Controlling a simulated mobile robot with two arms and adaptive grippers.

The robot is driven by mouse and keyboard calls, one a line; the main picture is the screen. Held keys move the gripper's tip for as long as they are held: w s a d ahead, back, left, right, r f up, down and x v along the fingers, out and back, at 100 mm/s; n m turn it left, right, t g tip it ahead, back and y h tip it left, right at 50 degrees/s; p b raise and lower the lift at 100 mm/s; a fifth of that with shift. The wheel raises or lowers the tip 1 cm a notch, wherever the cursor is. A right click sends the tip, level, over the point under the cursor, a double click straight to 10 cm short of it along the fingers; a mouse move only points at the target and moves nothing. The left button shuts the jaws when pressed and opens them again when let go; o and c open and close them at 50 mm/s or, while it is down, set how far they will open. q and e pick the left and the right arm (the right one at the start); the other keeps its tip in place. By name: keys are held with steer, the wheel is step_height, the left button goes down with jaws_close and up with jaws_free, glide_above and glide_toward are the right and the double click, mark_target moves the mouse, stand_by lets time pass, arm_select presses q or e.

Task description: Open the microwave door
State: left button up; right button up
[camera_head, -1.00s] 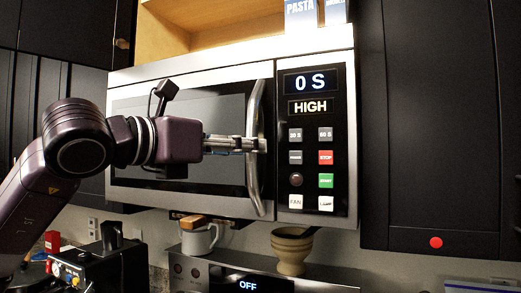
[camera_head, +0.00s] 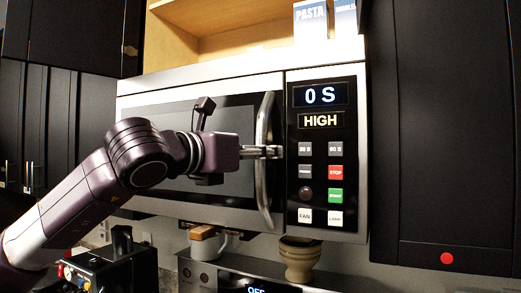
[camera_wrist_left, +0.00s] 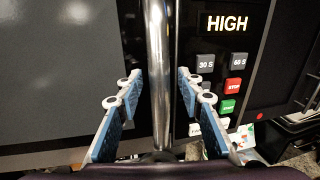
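The microwave (camera_head: 330,233) is mounted under an open shelf, and its door (camera_head: 190,110) looks shut, level with the control panel. A vertical curved metal handle (camera_head: 264,190) runs along the door's right edge. My left gripper (camera_head: 276,151) is at the handle's middle height, coming from the left. In the left wrist view, the blue-padded fingers of my left gripper (camera_wrist_left: 158,88) are spread on either side of the handle (camera_wrist_left: 158,35), with a visible gap on both sides. My right gripper is not in view.
The control panel (camera_head: 320,150) with its buttons is just right of the handle. Below are a stove panel (camera_head: 205,275), a white mug (camera_head: 208,246) and a mortar (camera_head: 299,260). A dark cabinet (camera_head: 440,130) stands to the right.

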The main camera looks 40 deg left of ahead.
arm_select(q)
jaws_close()
stand_by(0.4)
